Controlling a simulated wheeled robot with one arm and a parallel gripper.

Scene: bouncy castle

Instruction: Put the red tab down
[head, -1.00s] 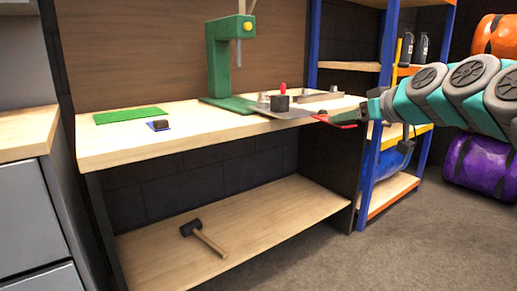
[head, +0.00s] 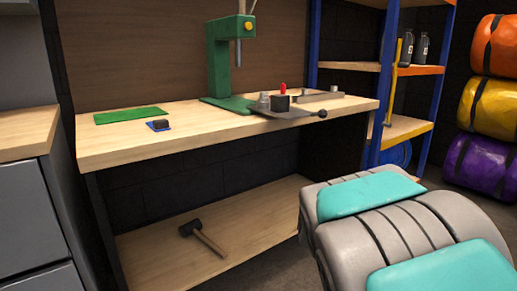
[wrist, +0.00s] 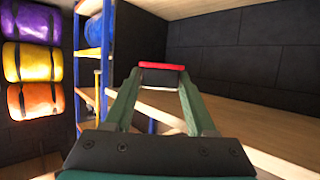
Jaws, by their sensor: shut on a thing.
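The red tab (wrist: 162,66) shows in the wrist view as a flat red strip across the fingertips. My gripper (wrist: 161,80) has green fingers that close in on the tab and a dark part just behind it. The gripper is shut on the tab and appears to hold it in the air, with no surface visibly touching it. In the head view my arm fills the lower right, and the gripper and tab are hidden.
The workbench (head: 200,130) bears a green press (head: 218,75), a green mat (head: 130,115), a blue pad with a dark block (head: 158,125) and metal parts. A mallet (head: 205,238) lies on its lower shelf. A storage rack (head: 400,125) and rolled bundles (head: 487,108) stand right.

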